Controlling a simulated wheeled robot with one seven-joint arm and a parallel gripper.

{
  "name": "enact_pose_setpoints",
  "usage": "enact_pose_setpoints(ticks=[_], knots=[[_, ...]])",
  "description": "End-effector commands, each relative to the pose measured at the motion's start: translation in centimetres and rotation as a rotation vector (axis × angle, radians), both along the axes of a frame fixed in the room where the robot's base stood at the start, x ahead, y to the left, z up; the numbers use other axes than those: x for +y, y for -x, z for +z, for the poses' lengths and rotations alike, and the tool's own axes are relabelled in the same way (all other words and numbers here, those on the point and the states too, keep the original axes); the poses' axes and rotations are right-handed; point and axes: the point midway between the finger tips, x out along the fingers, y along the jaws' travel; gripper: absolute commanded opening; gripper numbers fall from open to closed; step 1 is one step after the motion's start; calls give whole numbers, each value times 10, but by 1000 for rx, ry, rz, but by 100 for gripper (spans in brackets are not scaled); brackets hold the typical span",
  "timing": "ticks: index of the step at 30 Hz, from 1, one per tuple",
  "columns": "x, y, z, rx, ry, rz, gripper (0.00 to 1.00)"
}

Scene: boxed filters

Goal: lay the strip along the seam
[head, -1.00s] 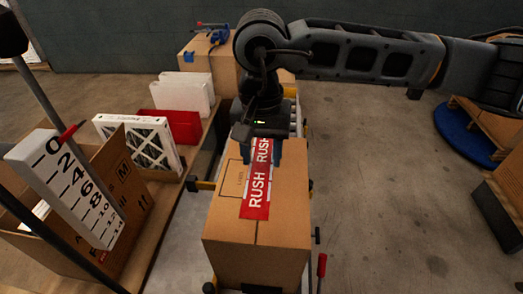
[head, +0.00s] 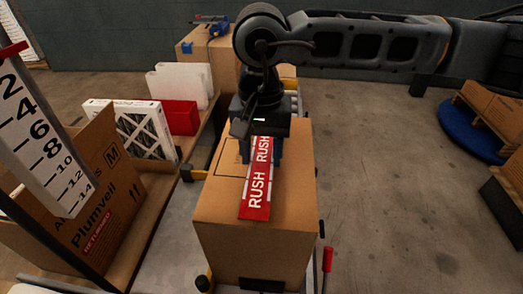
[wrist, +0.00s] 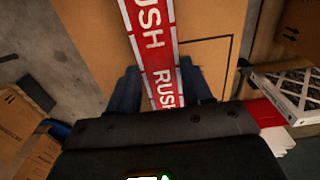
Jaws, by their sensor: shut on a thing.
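The strip (head: 256,192) is a flat red band with white "RUSH" lettering. It runs lengthwise above the top of a cardboard box (head: 217,202), its near end close to the box's front edge. My gripper (head: 262,150) is shut on the strip. In the wrist view the strip (wrist: 153,45) passes between the two dark blue fingers of my gripper (wrist: 162,90). The strip covers most of the middle of the box top, where the seam is largely hidden. I cannot tell whether the strip touches the cardboard.
On the left stand an open carton (head: 108,212), a white number scale (head: 42,140) and a pleated filter (head: 135,132). A red panel (head: 182,118) and white panels (head: 180,84) stand behind. A red-handled lever (head: 327,260) is by the box.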

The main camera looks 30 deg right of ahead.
Motion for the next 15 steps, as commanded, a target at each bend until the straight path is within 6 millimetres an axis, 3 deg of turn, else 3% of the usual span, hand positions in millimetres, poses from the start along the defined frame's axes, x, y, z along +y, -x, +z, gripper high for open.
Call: enact_pose_setpoints(ticks=[10,11,15], knots=[[0,0,-4,0,0,0,31],[0,0,-4,0,0,0,52],[0,0,-4,0,0,0,65]])
